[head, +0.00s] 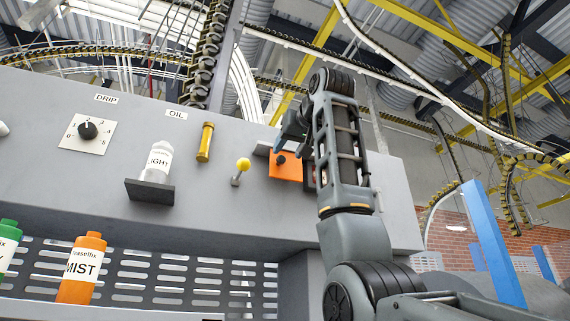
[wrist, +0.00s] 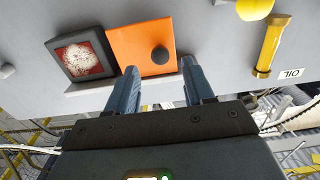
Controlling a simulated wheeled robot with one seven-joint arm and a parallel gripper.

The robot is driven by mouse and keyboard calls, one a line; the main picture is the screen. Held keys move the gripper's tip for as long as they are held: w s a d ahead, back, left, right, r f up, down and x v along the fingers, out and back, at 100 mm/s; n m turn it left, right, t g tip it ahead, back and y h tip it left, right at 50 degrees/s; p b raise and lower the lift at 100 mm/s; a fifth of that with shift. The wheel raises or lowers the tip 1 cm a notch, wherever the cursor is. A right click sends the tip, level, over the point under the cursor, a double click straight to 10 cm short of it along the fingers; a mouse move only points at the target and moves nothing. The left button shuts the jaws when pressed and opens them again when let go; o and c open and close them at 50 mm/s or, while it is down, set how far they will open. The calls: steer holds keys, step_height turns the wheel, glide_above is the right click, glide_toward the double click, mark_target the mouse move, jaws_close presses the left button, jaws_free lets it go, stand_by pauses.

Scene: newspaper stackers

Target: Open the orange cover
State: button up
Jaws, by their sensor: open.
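The orange cover (head: 285,166) is a square panel with a dark round knob, on the grey machine panel just left of my arm. It looks closed, flat against its mount. In the wrist view the orange cover (wrist: 138,46) lies just beyond my fingertips, and its black knob (wrist: 160,55) shows near the right finger. My gripper (wrist: 158,70) is open, with nothing between its two blue-grey fingers. The fingertips reach the cover's near edge in the picture; I cannot tell whether they touch it. In the head view my arm hides part of the area right of the cover.
A dark-framed square with a red and white face (wrist: 82,55) sits beside the cover. A yellow-knobbed lever (head: 243,165), a yellow tube (head: 205,142), a white bottle on a bracket (head: 160,160) and a dial (head: 88,130) are on the panel further left. An orange bottle (head: 82,268) stands below.

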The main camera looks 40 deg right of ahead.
steer(key=shift+v, duration=1.55)
